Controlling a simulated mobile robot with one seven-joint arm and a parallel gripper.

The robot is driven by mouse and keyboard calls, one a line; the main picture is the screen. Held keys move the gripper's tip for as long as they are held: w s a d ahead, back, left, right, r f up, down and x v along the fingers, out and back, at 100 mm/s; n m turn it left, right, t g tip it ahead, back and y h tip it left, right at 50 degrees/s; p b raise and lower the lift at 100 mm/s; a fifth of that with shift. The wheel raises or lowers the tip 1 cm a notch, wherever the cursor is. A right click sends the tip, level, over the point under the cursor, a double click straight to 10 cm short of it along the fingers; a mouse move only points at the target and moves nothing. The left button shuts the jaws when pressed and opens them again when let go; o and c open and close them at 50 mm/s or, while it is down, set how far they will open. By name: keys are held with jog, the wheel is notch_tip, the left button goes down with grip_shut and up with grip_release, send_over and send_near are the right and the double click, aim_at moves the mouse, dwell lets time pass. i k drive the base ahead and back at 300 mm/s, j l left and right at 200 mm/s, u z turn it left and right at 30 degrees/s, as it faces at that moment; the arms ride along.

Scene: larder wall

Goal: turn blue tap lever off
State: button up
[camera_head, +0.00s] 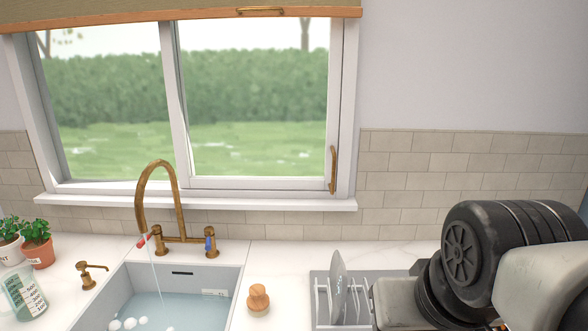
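The brass tap (157,195) stands behind the sink, with a tall curved spout. Its blue lever (208,243) is on the right-hand valve and looks roughly upright. A red lever (143,241) is on the left-hand valve and tilts outward to the left. A thin stream of water (157,272) runs from the spout into the sink. My arm fills the lower right of the view, well to the right of the tap. My gripper's fingers cannot be made out, so its state does not show.
The sink (231,283) holds water and several white round things. A dish rack (321,297) with a plate (338,284) stands between sink and arm. A wooden-handled brush (258,297) stands right of the sink.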

aim_at(208, 230)
jog(key=j, duration=1.1)
jog(key=i+j, duration=0.1)
jog(key=j, duration=1)
